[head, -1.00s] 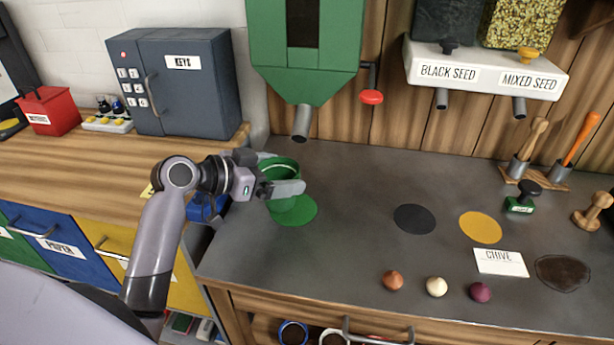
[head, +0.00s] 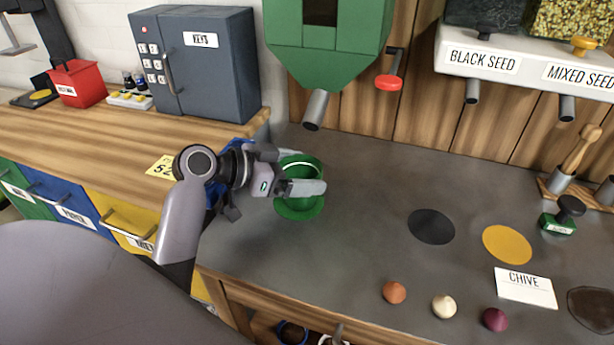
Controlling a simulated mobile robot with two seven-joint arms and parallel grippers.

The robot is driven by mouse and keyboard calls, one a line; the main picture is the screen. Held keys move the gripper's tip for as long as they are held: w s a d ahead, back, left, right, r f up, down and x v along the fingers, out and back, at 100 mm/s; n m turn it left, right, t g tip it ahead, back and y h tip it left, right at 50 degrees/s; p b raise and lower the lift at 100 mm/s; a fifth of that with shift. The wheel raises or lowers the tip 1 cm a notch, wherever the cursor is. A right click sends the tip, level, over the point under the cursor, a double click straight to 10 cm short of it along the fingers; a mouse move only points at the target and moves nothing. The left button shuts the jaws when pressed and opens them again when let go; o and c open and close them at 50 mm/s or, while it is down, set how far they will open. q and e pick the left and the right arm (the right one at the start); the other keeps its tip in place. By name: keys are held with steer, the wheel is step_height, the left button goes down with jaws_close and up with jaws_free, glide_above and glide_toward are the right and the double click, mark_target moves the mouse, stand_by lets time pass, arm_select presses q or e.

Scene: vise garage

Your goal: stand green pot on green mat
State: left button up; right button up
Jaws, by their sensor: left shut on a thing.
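The green pot (head: 301,169) is upright between the two fingers of my left gripper (head: 308,172), which is shut on it. One finger lies across the pot's near side and the other is at its far side. The green mat (head: 300,212) shows on the grey worktop at the pot's lower edge. The pot and the near finger cover most of the mat. I cannot tell whether the pot's base touches the mat or hangs just above it. My right gripper is not in view.
A green hopper (head: 325,60) with a grey spout (head: 316,110) hangs behind the pot. The black mat (head: 431,227) and yellow mat (head: 507,245) lie to the right, bare.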

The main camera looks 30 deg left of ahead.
arm_select(q)
steer(key=o, duration=0.8)
steer(key=shift+s, duration=0.1)
steer(key=shift+a, duration=0.1)
steer(key=v, duration=1.2)
steer(key=shift+r+b, duration=0.15)
steer(key=shift+b, duration=0.15)
